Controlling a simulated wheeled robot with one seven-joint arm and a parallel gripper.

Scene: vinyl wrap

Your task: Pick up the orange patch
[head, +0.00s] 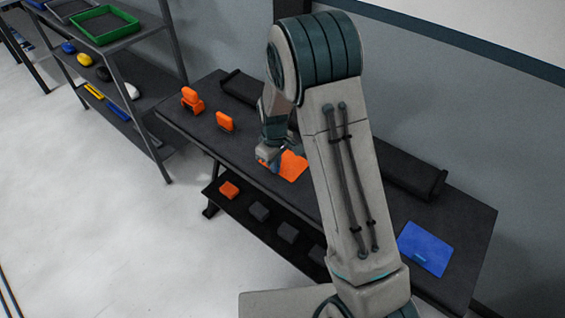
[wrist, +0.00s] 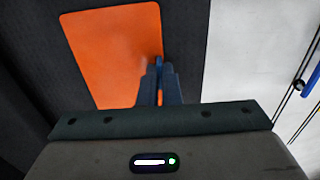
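The orange patch (head: 295,166) is a flat sheet with rounded corners on the dark table top. It fills the upper left of the wrist view (wrist: 105,50). My gripper (head: 267,158) is low at the patch's near left edge in the head view. In the wrist view my gripper (wrist: 159,80) has its fingers close together at the patch's edge, with a narrow strip of orange between them. They appear shut on a small raised part at that edge. My gripper and arm hide some of the patch in the head view.
A blue patch (head: 425,248) lies at the table's right end. Orange objects (head: 192,99) (head: 225,121) stand on its left part. A black bar (head: 411,180) runs along the back. The lower shelf (head: 239,206) holds several small blocks. A rack (head: 117,72) stands at left.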

